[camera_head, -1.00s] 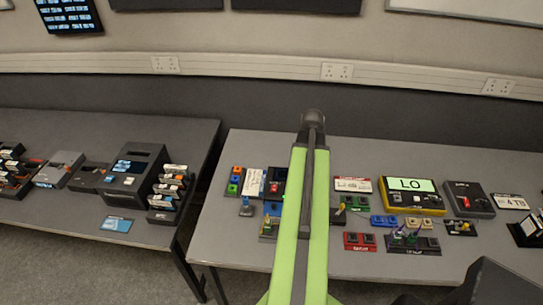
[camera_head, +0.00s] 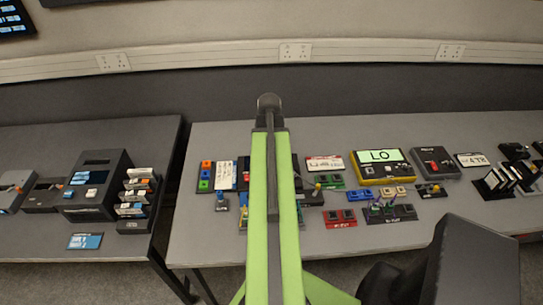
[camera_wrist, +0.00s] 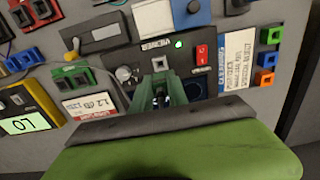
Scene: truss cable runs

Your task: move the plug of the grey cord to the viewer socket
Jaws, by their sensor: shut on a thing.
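In the wrist view my gripper (camera_wrist: 160,97) is over a black device (camera_wrist: 195,55) and points down at its face. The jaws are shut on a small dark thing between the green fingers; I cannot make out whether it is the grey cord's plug. In the head view my arm hides the gripper and part of this device.
A yellow-and-black meter reading LO (camera_head: 382,166) stands right of my arm. Red sockets (camera_head: 340,217), a green block (camera_head: 331,181) and blue sockets (camera_head: 377,195) lie nearby. A column of coloured blocks (camera_head: 206,176) is to the left. A second table (camera_head: 60,225) stands further left, past a gap.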

